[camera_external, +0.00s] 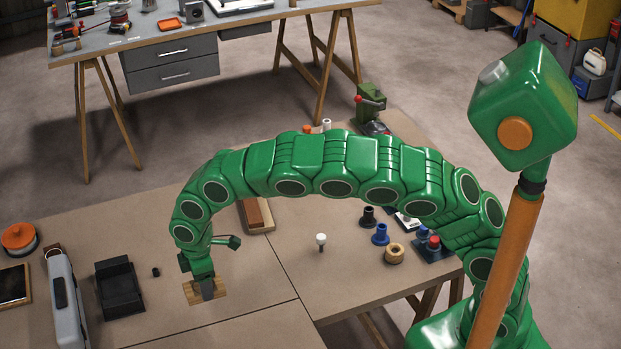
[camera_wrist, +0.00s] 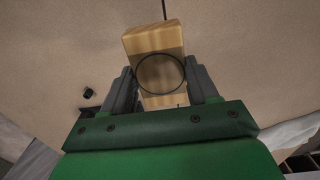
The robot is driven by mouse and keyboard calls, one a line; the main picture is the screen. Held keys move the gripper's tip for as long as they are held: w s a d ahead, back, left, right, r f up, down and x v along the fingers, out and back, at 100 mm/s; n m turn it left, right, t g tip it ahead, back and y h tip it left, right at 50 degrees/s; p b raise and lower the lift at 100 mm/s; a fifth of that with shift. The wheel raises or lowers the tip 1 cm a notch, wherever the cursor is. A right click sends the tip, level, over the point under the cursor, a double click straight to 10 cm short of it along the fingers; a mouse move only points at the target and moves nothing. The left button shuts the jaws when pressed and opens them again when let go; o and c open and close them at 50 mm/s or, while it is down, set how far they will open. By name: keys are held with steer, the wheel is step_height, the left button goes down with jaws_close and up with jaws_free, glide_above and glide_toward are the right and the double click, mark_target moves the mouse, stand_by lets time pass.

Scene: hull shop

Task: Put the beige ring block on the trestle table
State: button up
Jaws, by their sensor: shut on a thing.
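My gripper (camera_external: 207,285) is shut on a light wooden block, the beige ring block (camera_external: 190,292), over the left part of the near table. In the wrist view the beige ring block (camera_wrist: 150,42) has a dark ring on its face and sits between the two grey fingers (camera_wrist: 162,92). I cannot tell whether it touches the tabletop. The near table (camera_external: 225,320) has a brown top and wooden legs. Another table (camera_external: 240,30), with a grey top, drawers and splayed trestle legs, stands across the floor at the back left.
A black tray (camera_external: 120,290) and a grey case (camera_external: 65,298) lie left of my gripper. A white-topped peg (camera_external: 321,241), a beige round ring (camera_external: 394,254) and blue pieces stand to the right. The far table's left end is cluttered. Bare floor lies between the tables.

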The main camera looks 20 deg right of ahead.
steer(key=shift+w+a+f, duration=0.25)
steer(key=shift+w+a, duration=0.1)
steer(key=shift+w+a+f, duration=0.6)
steer(key=shift+a+f, duration=0.25)
steer(key=shift+f, duration=0.25)
steer(key=shift+w+a+f, duration=0.65)
steer(key=shift+a+f, duration=0.25)
steer(key=shift+f, duration=0.2)
steer(key=shift+w+a+f, duration=0.6)
steer(key=shift+a+f, duration=0.25)
steer(key=shift+f, duration=1.75)
steer(key=shift+f, duration=0.1)
steer(key=o, duration=1.1)
step_height(320, 180, up, 12)
